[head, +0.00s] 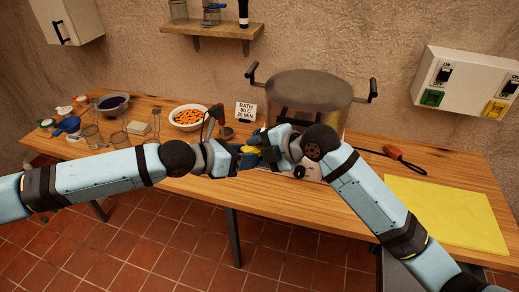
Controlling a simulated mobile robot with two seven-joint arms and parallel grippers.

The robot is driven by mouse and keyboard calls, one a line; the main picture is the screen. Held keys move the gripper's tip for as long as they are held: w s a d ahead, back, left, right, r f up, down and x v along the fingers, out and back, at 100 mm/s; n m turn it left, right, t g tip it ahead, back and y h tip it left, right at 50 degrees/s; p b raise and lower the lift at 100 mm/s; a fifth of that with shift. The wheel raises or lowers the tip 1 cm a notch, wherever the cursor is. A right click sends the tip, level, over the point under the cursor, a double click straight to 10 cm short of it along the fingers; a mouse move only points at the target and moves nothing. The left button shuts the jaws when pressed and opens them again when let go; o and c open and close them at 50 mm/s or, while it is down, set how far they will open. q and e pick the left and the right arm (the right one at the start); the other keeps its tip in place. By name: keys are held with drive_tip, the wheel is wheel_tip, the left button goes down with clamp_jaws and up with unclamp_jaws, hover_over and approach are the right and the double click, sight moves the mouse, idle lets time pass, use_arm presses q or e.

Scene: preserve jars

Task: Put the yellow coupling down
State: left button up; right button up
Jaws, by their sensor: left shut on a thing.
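The yellow coupling (250,149) shows as a small yellow patch between my two grippers, in front of the big pot, above the table's front part. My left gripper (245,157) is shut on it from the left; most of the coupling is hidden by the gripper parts. My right gripper (262,148) is close beside it on the right, and its fingers are too small and overlapped to tell whether they are open or touch the coupling.
A big lidded pot (308,88) stands behind the grippers, beside a bath sign (245,111). A bowl of orange pieces (188,117), glass jars (92,135) and a dark-filled bowl (112,104) are on the left. A yellow mat (445,212) lies bare on the right, near an orange-handled tool (392,152).

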use_arm(q)
drive_tip(key=o, duration=1.1)
